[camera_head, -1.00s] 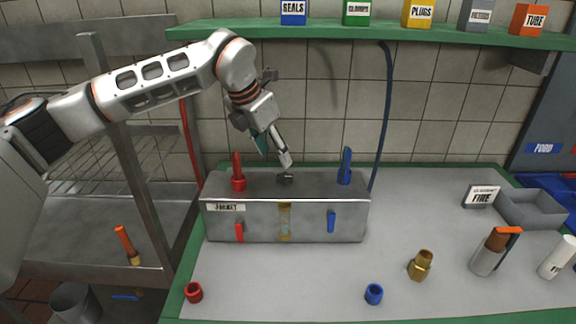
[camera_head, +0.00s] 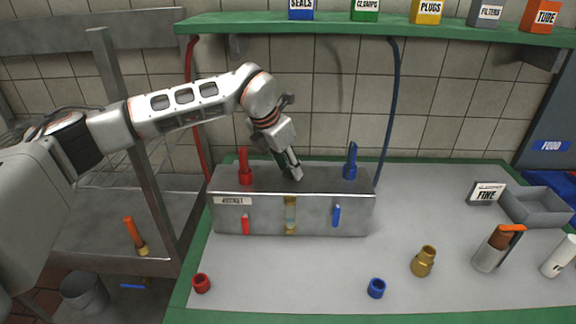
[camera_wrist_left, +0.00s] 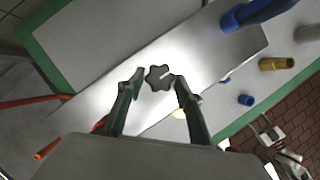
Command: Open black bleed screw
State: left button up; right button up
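The black bleed screw (camera_wrist_left: 158,77) is a dark star-shaped knob with a pale line on it, on top of the grey metal jacket box (camera_head: 325,182). It shows in the left wrist view; in the head view my gripper hides it. My left gripper (camera_head: 293,174) points down at the middle of the box top. In the left wrist view its two green-edged fingers (camera_wrist_left: 160,80) are open, one on each side of the knob. I cannot tell whether either fingertip touches it.
A red valve fitting (camera_head: 244,168) and a blue one (camera_head: 351,163) stand upright on the box top, either side of my gripper. Red (camera_head: 201,283) and blue (camera_head: 376,288) caps and a brass fitting (camera_head: 423,261) are on the bench in front. A green shelf (camera_head: 340,22) hangs above.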

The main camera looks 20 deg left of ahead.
pick_arm(q)
jog(key=c, duration=0.4)
